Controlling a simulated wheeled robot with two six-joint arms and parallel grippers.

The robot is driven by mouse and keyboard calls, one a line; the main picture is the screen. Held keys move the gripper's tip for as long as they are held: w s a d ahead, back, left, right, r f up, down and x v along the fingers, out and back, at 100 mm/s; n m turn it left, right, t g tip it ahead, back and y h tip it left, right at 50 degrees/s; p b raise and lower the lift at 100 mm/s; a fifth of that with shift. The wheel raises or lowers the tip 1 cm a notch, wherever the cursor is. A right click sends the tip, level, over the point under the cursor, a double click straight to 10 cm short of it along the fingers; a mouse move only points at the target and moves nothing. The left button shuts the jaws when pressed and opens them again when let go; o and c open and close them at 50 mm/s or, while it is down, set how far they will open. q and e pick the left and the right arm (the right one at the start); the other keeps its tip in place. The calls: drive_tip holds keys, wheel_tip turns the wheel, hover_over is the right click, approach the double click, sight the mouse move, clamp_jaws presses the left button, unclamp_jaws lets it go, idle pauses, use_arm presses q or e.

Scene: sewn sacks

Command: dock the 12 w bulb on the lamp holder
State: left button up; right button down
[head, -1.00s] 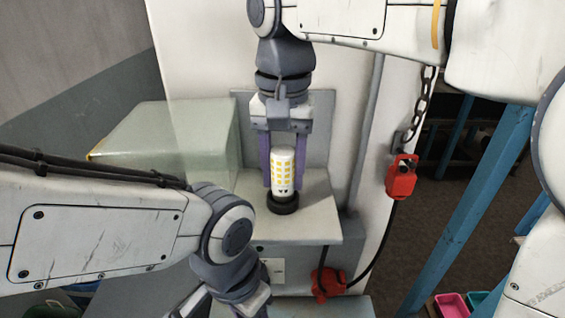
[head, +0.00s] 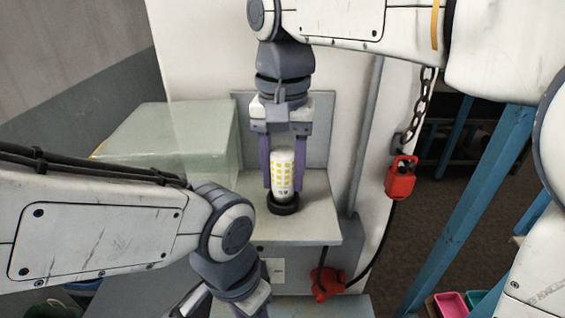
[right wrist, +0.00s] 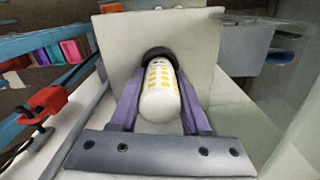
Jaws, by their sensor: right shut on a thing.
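The bulb (head: 281,176) is a white cylinder with a rounded top and yellow squares; small print near its base is too small to read. My right gripper (head: 283,178) is shut on it from above, with a purple finger on each side. The bulb stands about upright, its lower end at the black ring of the lamp holder (head: 283,207). The right wrist view shows the bulb (right wrist: 161,100) between the fingers and the dark ring (right wrist: 159,53) beyond it. I cannot tell how deep its base sits. My left gripper (head: 190,303) is mostly cut off at the bottom edge.
The holder stands on a pale ledge (head: 320,225) with a grey back plate (head: 318,130) behind. A translucent greenish box (head: 165,145) is at left. A red padlock-like device (head: 401,180) hangs on a chain at right, and a red plug (head: 327,284) sits below.

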sight(283, 152)
drive_tip(key=shift+f+b, duration=0.45)
drive_tip(key=shift+f, duration=0.1)
idle(0.4)
drive_tip(key=c, duration=0.7)
unclamp_jaws()
drive_tip(key=shift+o, duration=0.2)
wheel_tip(283, 152, up, 9)
drive_tip(key=p, duration=0.8)
drive_tip(key=shift+f, duration=0.1)
drive_tip(key=shift+r, duration=1.1)
